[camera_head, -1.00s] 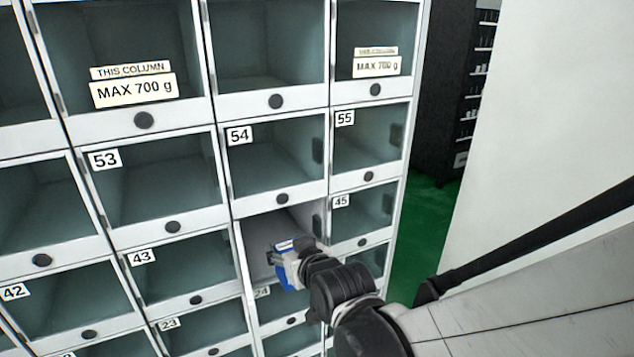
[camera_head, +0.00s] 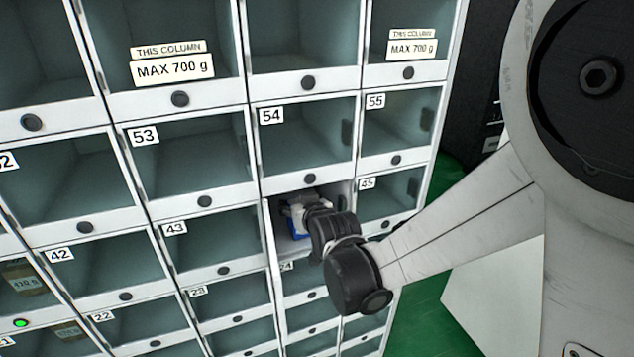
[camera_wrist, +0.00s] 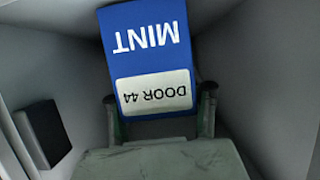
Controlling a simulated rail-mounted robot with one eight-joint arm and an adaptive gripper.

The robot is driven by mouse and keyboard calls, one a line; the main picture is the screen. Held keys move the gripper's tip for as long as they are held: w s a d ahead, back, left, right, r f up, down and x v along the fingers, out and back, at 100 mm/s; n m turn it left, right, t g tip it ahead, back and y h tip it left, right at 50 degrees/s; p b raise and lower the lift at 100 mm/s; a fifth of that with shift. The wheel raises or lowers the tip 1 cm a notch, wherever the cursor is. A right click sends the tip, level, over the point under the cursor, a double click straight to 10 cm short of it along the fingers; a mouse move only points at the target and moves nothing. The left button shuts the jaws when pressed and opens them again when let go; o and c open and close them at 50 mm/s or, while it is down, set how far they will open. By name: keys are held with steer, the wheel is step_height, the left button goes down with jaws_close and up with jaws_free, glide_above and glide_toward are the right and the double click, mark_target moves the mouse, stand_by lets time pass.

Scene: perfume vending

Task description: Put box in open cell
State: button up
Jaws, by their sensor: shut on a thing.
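The box is blue with a white label, and in the wrist view the box (camera_wrist: 148,55) reads "MINT" and "DOOR 44", upside down. My gripper (camera_wrist: 160,112) is shut on it, a finger on either side of its near end. In the head view my gripper (camera_head: 300,207) is at the mouth of the open cell (camera_head: 274,232), under cell 54 and between 43 and 45. A little of the blue box (camera_head: 296,229) shows there. Grey cell walls surround the box in the wrist view. Whether the box touches the cell floor cannot be told.
Cells with clear doors and round black knobs surround the open one, including door 54 (camera_head: 305,140), door 43 (camera_head: 205,240) and door 45 (camera_head: 385,195). A dark block (camera_wrist: 44,134) sits on the cell's left wall in the wrist view.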

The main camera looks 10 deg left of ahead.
steer(key=shift+f, duration=0.2)
steer(key=o, duration=1.3)
steer(key=shift+r, duration=0.1)
steer(key=shift+r, duration=0.2)
steer(key=shift+s+d, duration=0.2)
steer(key=shift+s, duration=0.1)
steer(key=v, duration=1.1)
steer(key=s+d+r+m+g+h, duration=0.1)
steer(key=s+d+m+h, duration=0.1)
steer(key=d, duration=0.8)
steer(key=s+d+r+m+g+h, duration=0.1)
steer(key=s+d+r+h, duration=0.15)
steer(key=d, duration=0.65)
steer(key=s+d+f+m+g+h, duration=0.1)
steer(key=s+d+m+g+h, duration=0.1)
steer(key=s+d, duration=1)
steer(key=shift+s+d+f+m+h+b, duration=0.4)
steer(key=shift+d+m+h+b, duration=0.05)
steer(key=shift+d+m, duration=0.35)
